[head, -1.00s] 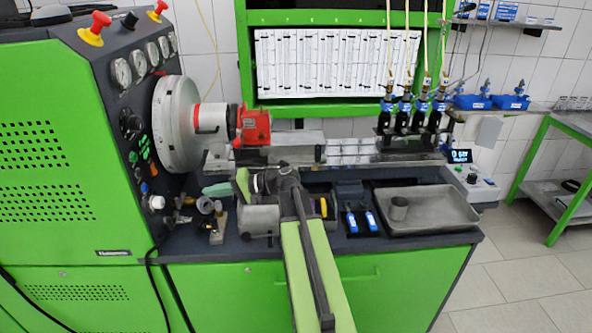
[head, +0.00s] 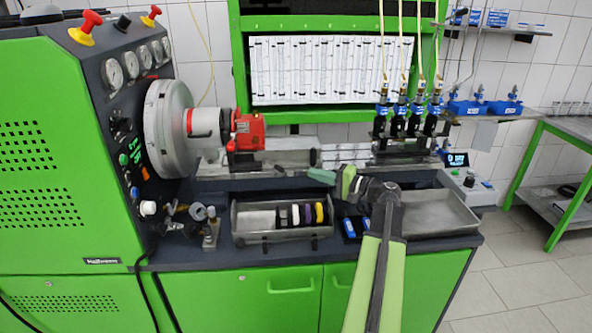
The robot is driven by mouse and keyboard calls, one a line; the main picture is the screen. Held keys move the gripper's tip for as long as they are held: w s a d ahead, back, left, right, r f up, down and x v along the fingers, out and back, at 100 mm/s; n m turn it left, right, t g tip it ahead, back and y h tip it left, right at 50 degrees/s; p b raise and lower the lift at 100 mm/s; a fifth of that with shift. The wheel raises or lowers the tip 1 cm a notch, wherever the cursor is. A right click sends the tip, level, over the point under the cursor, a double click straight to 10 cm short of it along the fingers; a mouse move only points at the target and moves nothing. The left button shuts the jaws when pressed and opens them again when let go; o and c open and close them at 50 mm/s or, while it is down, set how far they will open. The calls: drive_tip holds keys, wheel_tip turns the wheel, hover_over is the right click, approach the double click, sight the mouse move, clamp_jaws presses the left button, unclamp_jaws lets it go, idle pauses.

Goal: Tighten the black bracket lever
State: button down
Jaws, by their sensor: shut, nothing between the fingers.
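I cannot clearly pick out the black bracket lever. Dark bracket parts (head: 372,147) sit along the grey bench rail (head: 275,183), below the row of black injectors (head: 413,122). A red pump coupling (head: 248,132) is at the rail's left end, beside the large grey drive disc (head: 170,128). My gripper (head: 322,176) is shut and empty. It points left, in front of the rail and above the bench top, to the right of the coupling. My wrist and arm hide part of the bench and the metal tray behind them.
A grey bin (head: 262,221) with several dark, purple and yellow rings stands below the rail. A shallow metal tray (head: 455,213) is at the right. Blue-handled tools (head: 349,228) lie between them. Gauges and small fittings (head: 203,222) stand at the left.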

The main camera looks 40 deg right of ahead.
approach(274, 165)
drive_tip(key=w, duration=0.4)
drive_tip(key=shift+w+d+f, duration=0.15)
drive_tip(key=shift+w+d, duration=0.05)
drive_tip(key=shift+d, duration=0.05)
drive_tip(key=shift+s, duration=0.1)
